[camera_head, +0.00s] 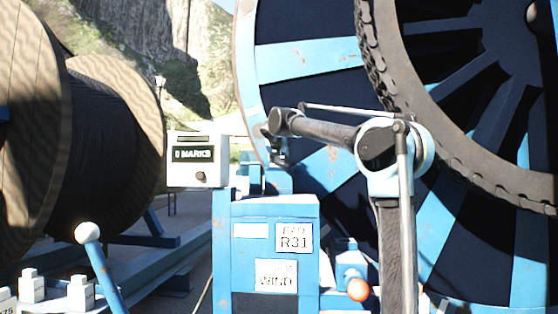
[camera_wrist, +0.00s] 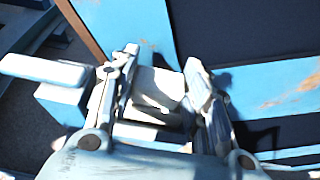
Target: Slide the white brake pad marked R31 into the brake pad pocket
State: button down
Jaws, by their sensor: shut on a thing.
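My gripper (camera_head: 277,152) is at the end of my arm, close to the rim of the large blue reel, above the blue cabinet. In the wrist view my gripper (camera_wrist: 163,72) is shut on a white block, the brake pad (camera_wrist: 158,88), which sits between the two fingers. No marking can be read on its visible faces. In the head view the pad is hidden or too small to tell. A blue bracket (camera_head: 262,181) stands on the cabinet just below my gripper; I cannot tell whether it is the brake pad pocket.
Other white pads (camera_head: 33,287) are at the lower left, near a white-knobbed lever (camera_head: 88,233). The large reel (camera_head: 300,58) stands behind.

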jog(key=shift+f, duration=0.55)
dwell(0.9)
jog(key=c, duration=0.8)
grip_release()
jog(key=v, duration=1.1)
jog(key=shift+s+r, duration=0.2)
jog(key=shift+s, duration=0.15)
jog(key=shift+s, duration=0.1)
